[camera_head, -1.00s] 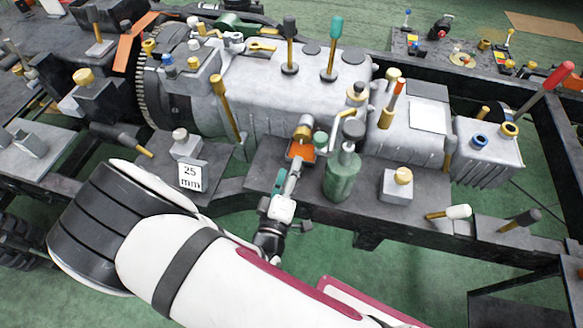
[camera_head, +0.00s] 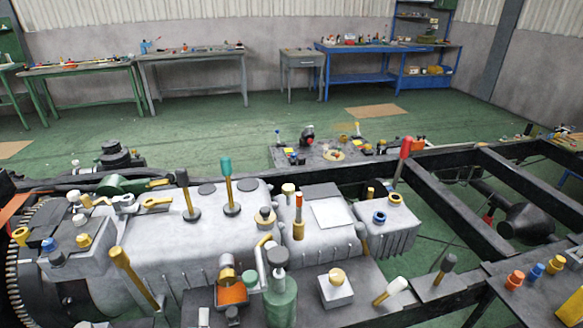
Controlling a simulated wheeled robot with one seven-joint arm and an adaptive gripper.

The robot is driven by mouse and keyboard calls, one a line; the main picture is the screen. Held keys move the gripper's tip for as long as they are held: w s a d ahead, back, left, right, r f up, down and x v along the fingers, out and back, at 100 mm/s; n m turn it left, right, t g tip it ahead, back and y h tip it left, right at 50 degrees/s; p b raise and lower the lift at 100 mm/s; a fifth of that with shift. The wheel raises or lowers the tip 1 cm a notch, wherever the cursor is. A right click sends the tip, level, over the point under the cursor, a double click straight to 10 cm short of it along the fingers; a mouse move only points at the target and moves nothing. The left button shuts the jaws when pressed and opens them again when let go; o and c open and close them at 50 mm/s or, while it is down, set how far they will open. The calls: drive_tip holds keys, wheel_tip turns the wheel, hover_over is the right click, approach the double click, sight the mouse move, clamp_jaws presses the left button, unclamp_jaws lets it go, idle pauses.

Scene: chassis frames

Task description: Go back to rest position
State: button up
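The task names no object apart from my own arm. My arm and gripper are not clearly visible in the head view now, so I cannot tell whether the gripper is open or shut. The grey gearbox housing (camera_head: 185,235) fills the lower left and middle, with a teal-knobbed lever (camera_head: 228,190) and a dark-knobbed lever (camera_head: 187,197) standing upright on it. In front of it are an orange tray (camera_head: 232,295) with a brass cylinder (camera_head: 226,268) and a green bottle (camera_head: 280,300) with a dark top.
A black chassis frame (camera_head: 450,208) runs to the right, with a red-handled lever (camera_head: 402,160) beside the housing. A dark board of parts (camera_head: 300,158) lies behind. Green floor (camera_head: 235,130) is open back to the workbenches (camera_head: 195,58) and blue bench (camera_head: 370,50) along the wall.

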drive_tip(key=w+d+r+m+g+h, duration=0.1)
drive_tip(key=w+d+r+m+g, duration=0.2)
drive_tip(key=w+r+m+g, duration=0.6)
drive_tip(key=w+d+r+m+y, duration=0.1)
drive_tip(key=w+d+r, duration=0.1)
drive_tip(key=d+r, duration=0.35)
drive_tip(key=w+d+r+m, duration=0.1)
drive_tip(key=w+d+r, duration=0.15)
drive_tip(key=r, duration=0.55)
drive_tip(key=s+d+r+m+g, duration=0.1)
drive_tip(key=s+d+r, duration=0.35)
drive_tip(key=d, duration=0.25)
drive_tip(key=s+d+r+m+g, duration=0.1)
drive_tip(key=s+d+r, duration=0.35)
drive_tip(key=d, duration=0.35)
drive_tip(key=s+d+r+m+g+h, duration=0.1)
drive_tip(key=s+d+r+m+h, duration=0.2)
drive_tip(key=s+d, duration=1)
drive_tip(key=shift+s+d+m+g+h, duration=0.25)
drive_tip(key=shift+s+m+g+h, duration=0.05)
drive_tip(key=shift+h, duration=0.3)
